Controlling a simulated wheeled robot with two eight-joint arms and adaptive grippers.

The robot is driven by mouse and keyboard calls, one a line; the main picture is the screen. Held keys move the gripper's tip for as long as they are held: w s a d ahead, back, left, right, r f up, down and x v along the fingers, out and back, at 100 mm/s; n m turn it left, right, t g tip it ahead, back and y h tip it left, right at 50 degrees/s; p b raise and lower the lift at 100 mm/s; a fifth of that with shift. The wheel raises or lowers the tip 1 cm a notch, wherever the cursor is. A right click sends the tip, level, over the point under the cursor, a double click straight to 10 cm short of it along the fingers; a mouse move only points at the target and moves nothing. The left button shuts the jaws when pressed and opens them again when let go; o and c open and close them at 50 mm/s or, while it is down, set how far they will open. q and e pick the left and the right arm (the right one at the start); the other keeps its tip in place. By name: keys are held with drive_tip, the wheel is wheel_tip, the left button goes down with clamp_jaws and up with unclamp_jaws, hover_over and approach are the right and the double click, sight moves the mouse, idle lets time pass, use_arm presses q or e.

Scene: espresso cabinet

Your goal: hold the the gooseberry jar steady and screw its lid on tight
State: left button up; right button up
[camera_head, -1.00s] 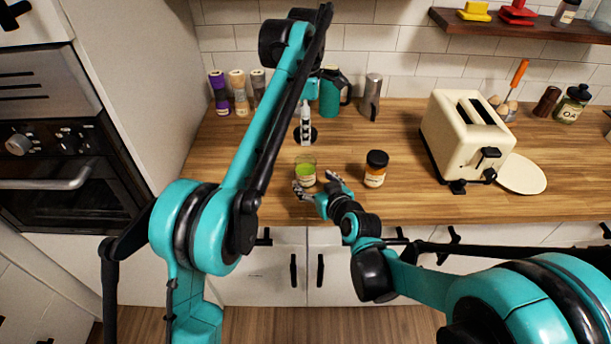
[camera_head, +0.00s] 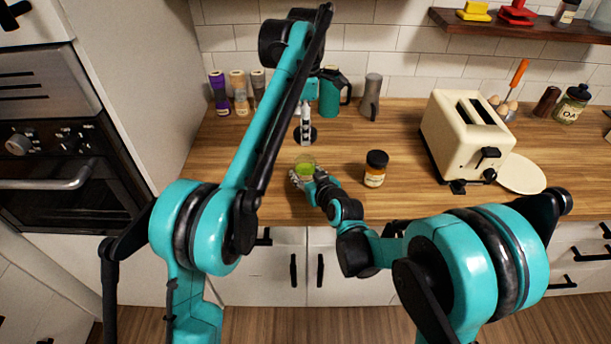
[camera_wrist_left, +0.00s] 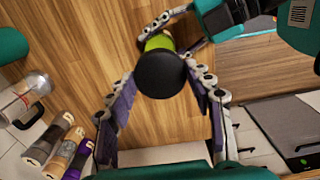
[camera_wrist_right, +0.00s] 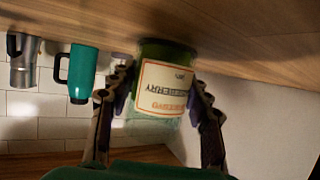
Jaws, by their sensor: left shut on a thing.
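The gooseberry jar (camera_head: 306,168), green with a cream label, stands upright on the wooden counter. Its label faces me in the right wrist view (camera_wrist_right: 165,88). The black round lid (camera_head: 305,136) is above and apart from the jar; it also shows in the left wrist view (camera_wrist_left: 160,74), partly covering the jar (camera_wrist_left: 158,42). My left gripper (camera_head: 305,122) points down, shut on the lid. My right gripper (camera_head: 305,178) has a finger on either side of the jar; in its wrist view (camera_wrist_right: 160,92) I cannot tell whether both fingers press on the glass.
An orange jar with a black lid (camera_head: 375,168) stands just right of the gooseberry jar. Several bottles (camera_head: 238,95), a teal mug (camera_head: 329,98) and a grey jug (camera_head: 371,97) stand behind.

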clamp_jaws()
use_arm(q)
drive_tip(key=shift+f, duration=2.5)
drive_tip(key=shift+f, duration=0.9)
drive_tip(key=shift+f, duration=0.55)
